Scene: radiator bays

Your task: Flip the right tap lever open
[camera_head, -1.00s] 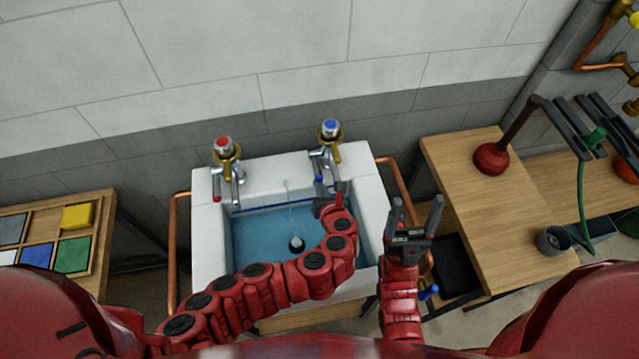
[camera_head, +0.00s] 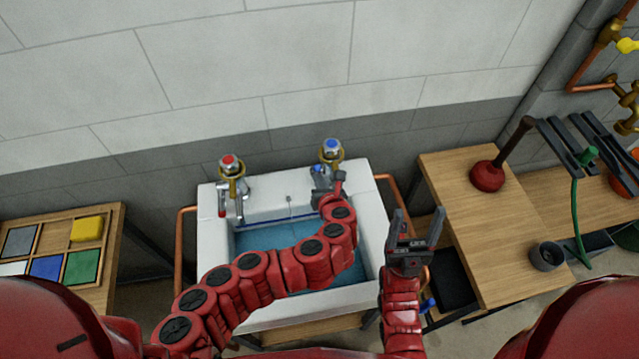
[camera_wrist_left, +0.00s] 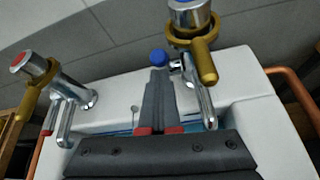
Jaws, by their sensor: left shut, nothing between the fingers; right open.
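The right tap (camera_head: 331,153) has a blue-marked top and a brass collar, and stands at the back right of the white sink (camera_head: 377,200). In the left wrist view the right tap (camera_wrist_left: 190,18) shows a brass handle, a chrome spout and a blue-ended lever (camera_wrist_left: 159,58). My left gripper (camera_head: 325,186) is shut and empty, with its fingertips at the lever's blue end in the wrist view; I cannot tell whether they touch. The left gripper also shows there (camera_wrist_left: 158,85). My right gripper (camera_head: 416,228) is open and empty, right of the sink.
The red-marked left tap (camera_head: 231,170) stands at the sink's back left. Water (camera_head: 255,240) fills the basin. A wooden bench (camera_head: 495,240) at right holds a plunger (camera_head: 488,176) and a dark cup (camera_head: 546,256). A tray of coloured blocks (camera_head: 50,252) lies at left.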

